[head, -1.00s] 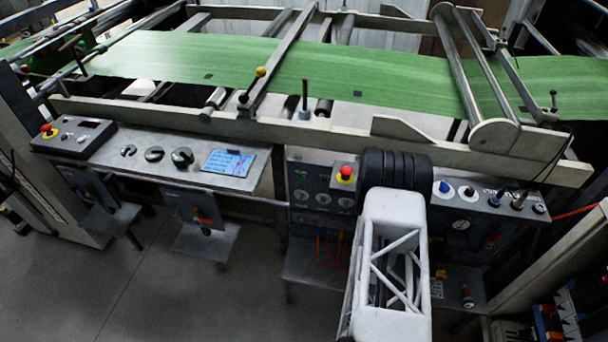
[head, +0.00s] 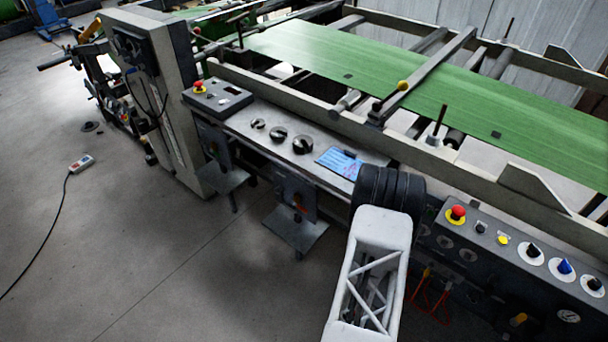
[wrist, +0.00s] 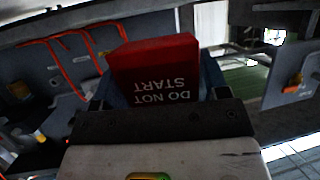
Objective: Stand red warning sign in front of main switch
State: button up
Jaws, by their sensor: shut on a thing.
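The red warning sign (wrist: 152,60) shows in the wrist view with white "DO NOT START" lettering, upside down in the picture. My gripper (wrist: 158,78) is shut on it, with a finger at each side. In the head view my white arm link and its dark joint stand at the lower middle; my gripper and the sign do not show there. I cannot make out for sure which fitting is the main switch. A dark box (head: 135,47) sits on the grey column at the left.
A control panel with a red button (head: 457,213) is right of my arm. A worktop holds round dark parts (head: 278,136) and a blue sheet (head: 339,163). A pendant (head: 81,163) with a cable lies on open floor at left. Orange hoses (wrist: 85,50) show in the wrist view.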

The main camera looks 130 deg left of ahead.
jog(key=s+r+n+g, duration=0.2)
jog(key=s+r, duration=0.1)
jog(key=s, duration=2.3)
jog(key=s+a+r+m+t, duration=0.3)
jog(key=s+a+r, duration=0.1)
jog(key=s+r, duration=0.6)
jog(key=s+a+r+m+t, duration=0.3)
jog(key=s+r, duration=0.4)
jog(key=r, duration=0.5)
jog(key=s+r+m+t, duration=0.1)
jog(key=s+r+t, duration=0.1)
jog(key=s+r, duration=0.5)
jog(key=s+r+m+t, duration=0.1)
jog(key=s+r, duration=0.6)
jog(key=r, duration=1.2)
jog(key=shift+s+d+r+m+t+h, duration=0.2)
jog(key=shift+m+t+h, duration=0.1)
jog(key=shift+m+t, duration=0.15)
send_over(242, 127)
jog(key=shift+a+f, duration=0.15)
jog(key=shift+f, duration=0.6)
jog(key=shift+f, duration=1.8)
